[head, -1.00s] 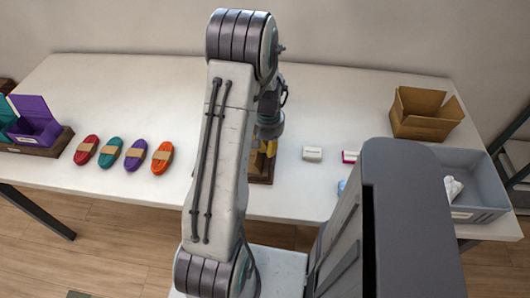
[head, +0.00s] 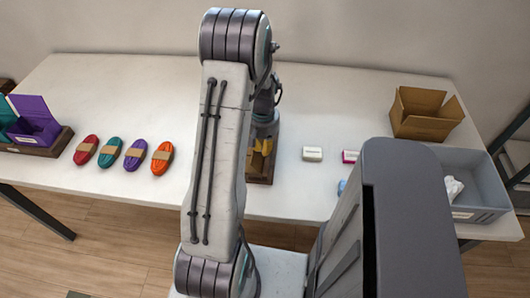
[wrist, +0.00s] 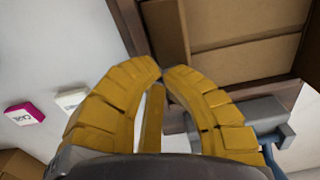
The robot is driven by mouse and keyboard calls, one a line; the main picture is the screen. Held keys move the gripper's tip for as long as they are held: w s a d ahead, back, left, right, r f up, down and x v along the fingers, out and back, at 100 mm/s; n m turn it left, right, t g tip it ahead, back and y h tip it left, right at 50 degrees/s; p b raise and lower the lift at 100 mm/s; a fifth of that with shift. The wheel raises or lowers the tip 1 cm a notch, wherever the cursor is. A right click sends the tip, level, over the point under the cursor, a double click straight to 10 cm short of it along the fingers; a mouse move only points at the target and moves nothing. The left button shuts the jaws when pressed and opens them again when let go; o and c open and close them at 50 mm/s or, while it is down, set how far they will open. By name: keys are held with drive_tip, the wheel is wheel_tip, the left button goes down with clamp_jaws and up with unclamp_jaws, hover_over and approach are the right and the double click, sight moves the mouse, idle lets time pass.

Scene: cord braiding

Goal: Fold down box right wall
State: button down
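The box is a brown cardboard box (wrist: 250,25) set in a dark wooden frame (wrist: 131,28) in the wrist view. Its panels fill the upper right, and a narrow upright panel (wrist: 166,32) stands nearest my fingertips. In the head view my arm hides most of the box, and only part of its dark wooden base (head: 270,168) shows. My gripper (wrist: 160,72) has yellow segmented fingers whose tips meet beside that narrow panel. I cannot tell whether they touch it. In the head view my gripper (head: 262,146) is over the base, partly hidden by my arm.
A white packet (head: 312,153) and a pink-and-white packet (head: 350,156) lie right of the base. An open cardboard carton (head: 427,113) and a grey bin (head: 480,213) stand further right. Several coloured cord bundles (head: 110,152) lie left. The table between them and my arm is clear.

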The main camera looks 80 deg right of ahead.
drive_tip(key=shift+w, duration=0.35)
drive_tip(key=shift+w+f, duration=0.1)
drive_tip(key=shift+w+f+b, duration=0.2)
drive_tip(key=shift+w+b, duration=0.15)
drive_tip(key=shift+w, duration=0.05)
drive_tip(key=shift+f, duration=0.1)
idle(0.3)
drive_tip(key=shift+w+a+f+b, duration=0.1)
drive_tip(key=shift+w+f+b, duration=0.25)
drive_tip(key=shift+w+b, duration=0.1)
drive_tip(key=shift+f, duration=0.15)
drive_tip(key=shift+w+f+b, duration=0.25)
drive_tip(key=shift+f+b, duration=0.15)
drive_tip(key=shift+b, duration=0.15)
drive_tip(key=shift+f, duration=0.2)
idle(0.4)
drive_tip(key=shift+r, duration=0.2)
